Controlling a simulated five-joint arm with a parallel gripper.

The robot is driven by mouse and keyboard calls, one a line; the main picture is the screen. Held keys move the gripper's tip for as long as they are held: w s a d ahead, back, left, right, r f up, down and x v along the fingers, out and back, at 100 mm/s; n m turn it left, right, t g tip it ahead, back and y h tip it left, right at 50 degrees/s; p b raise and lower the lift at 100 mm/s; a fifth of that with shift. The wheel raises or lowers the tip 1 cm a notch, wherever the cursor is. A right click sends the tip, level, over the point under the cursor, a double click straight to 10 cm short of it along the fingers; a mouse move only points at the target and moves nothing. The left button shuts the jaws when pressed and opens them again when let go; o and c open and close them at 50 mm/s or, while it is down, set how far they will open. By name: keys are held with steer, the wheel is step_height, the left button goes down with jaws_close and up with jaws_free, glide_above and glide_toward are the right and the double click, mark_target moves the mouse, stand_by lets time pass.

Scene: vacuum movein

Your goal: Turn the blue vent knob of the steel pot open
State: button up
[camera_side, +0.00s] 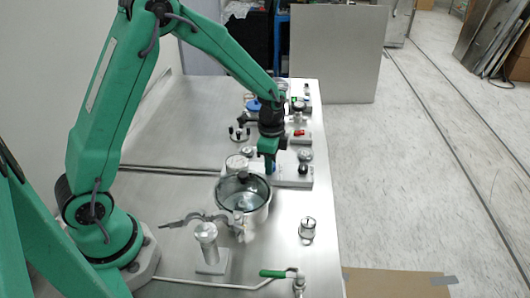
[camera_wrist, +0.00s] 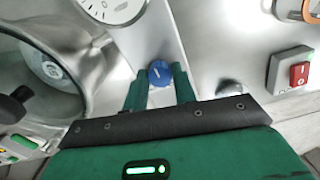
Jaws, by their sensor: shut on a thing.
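The steel pot (camera_side: 243,212) has a glass lid and stands on the bench in the side view. Part of its rim and lid (camera_wrist: 40,65) fills the left of the wrist view. The blue vent knob (camera_wrist: 160,70) is round with a pale pointer mark, on a steel plate beside the pot. My gripper (camera_wrist: 159,80) has its two green fingers on either side of the knob, shut on it. In the side view my gripper (camera_side: 270,164) points down just behind and right of the pot, and only a little blue shows at its tips.
A white dial gauge (camera_wrist: 112,8) is close above the knob. A red switch on a grey box (camera_wrist: 292,72) is at the right. A clamp stand (camera_side: 207,245) and a green-handled valve (camera_side: 275,273) are in front of the pot. The bench's left rear is bare.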

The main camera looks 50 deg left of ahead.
stand_by(0.3)
steer(key=o, duration=1)
steer(key=shift+r, duration=0.1)
steer(key=shift+r, duration=3.8)
steer(key=shift+r, duration=0.15)
